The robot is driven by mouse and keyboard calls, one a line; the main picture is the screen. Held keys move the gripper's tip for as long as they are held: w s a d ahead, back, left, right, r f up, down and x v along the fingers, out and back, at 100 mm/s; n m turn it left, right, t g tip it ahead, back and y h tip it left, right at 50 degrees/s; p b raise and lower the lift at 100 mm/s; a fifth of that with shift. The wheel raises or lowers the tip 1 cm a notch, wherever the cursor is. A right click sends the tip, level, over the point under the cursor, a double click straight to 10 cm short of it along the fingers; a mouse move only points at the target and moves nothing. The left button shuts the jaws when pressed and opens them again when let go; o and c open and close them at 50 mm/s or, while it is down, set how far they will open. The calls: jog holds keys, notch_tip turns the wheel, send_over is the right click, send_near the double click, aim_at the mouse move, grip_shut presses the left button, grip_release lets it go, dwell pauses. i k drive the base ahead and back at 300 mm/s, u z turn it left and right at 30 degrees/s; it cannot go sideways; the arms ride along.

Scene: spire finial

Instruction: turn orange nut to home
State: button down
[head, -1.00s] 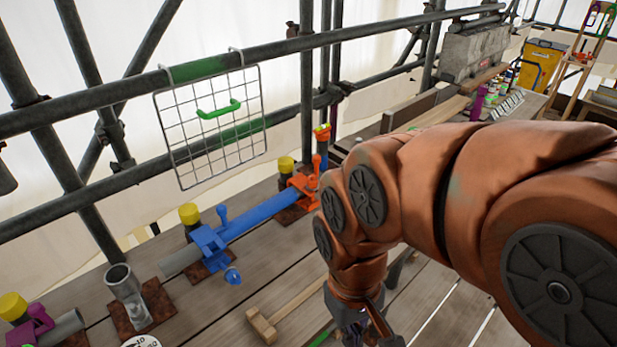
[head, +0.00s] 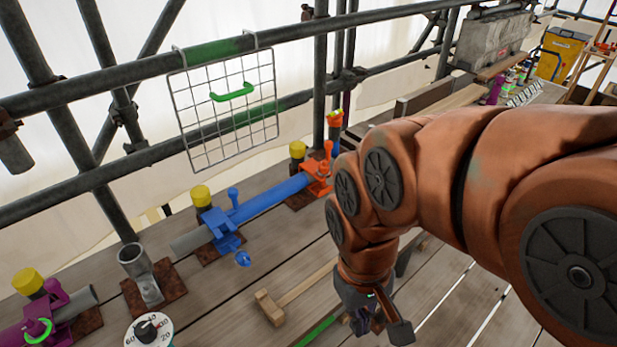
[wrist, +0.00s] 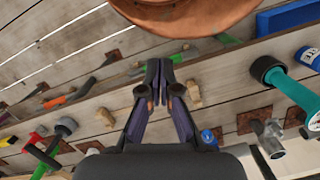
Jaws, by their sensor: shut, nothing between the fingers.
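The orange clamp (head: 318,176) sits at the far end of the blue tube (head: 270,200) in the head view, with an orange upright piece above it. I cannot clearly tell the orange nut apart from the clamp at this size. My gripper (head: 368,322) hangs low over the planks, to the right of and nearer than the clamp, apart from it. In the wrist view my gripper (wrist: 161,76) has its fingers together with nothing between them. The orange clamp cannot be made out in the wrist view.
A wooden mallet (head: 270,306) lies on the planks left of my gripper. A blue clamp (head: 224,232), a grey pipe socket (head: 140,275), a purple clamp (head: 62,302) and a dial (head: 150,330) stand to the left.

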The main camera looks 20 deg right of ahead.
aim_at(324, 171)
jog(key=u, duration=3.5)
jog(key=k, duration=1.2)
jog(key=z, duration=2.1)
